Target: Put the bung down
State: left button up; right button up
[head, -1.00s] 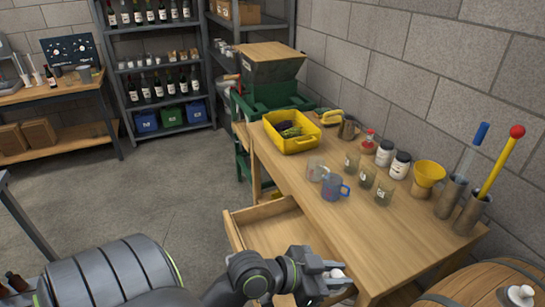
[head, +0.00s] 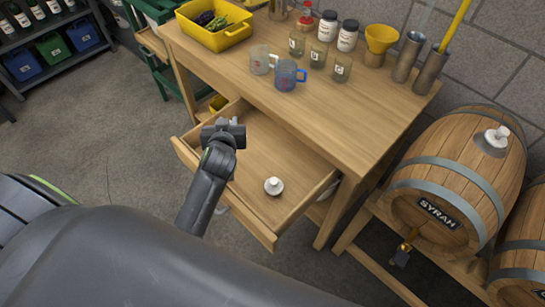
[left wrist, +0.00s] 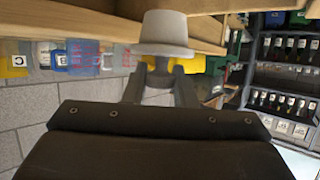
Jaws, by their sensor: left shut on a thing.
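My left gripper (head: 224,127) is over the left part of the open drawer, close to the table's edge. In the left wrist view its fingers (left wrist: 162,78) are shut on a pale grey bung (left wrist: 165,30), which is held at the fingertips. In the head view the gripper hides that bung. A small white bung-like piece (head: 273,186) sits on the drawer floor, apart from the gripper, to its lower right. My right gripper is not in view.
The drawer (head: 262,158) is pulled out from the wooden table (head: 300,118), its floor mostly bare. Mugs, glasses, jars and a yellow tub (head: 224,37) stand on the table. A Syrah barrel (head: 455,170) with a pale bung (head: 493,140) on top stands at right.

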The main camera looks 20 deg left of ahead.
pick_arm(q)
jog(key=shift+w+a+f+n+g+y+b, duration=0.45)
jog(key=shift+w+a+f+n+y+b, duration=0.15)
jog(key=shift+f, duration=1.45)
jog(key=shift+w+a+f+n+g+y+b, duration=0.5)
jog(key=shift+f+n+y, duration=0.2)
jog(key=shift+f, duration=1.35)
jog(key=shift+w+a+f+n+g+y+b, duration=0.5)
jog(key=shift+f+n+y, duration=0.15)
jog(key=shift+f, duration=1.4)
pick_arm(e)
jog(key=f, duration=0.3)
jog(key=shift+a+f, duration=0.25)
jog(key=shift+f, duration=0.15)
pick_arm(q)
jog(key=shift+f, duration=0.15)
jog(key=o, duration=1)
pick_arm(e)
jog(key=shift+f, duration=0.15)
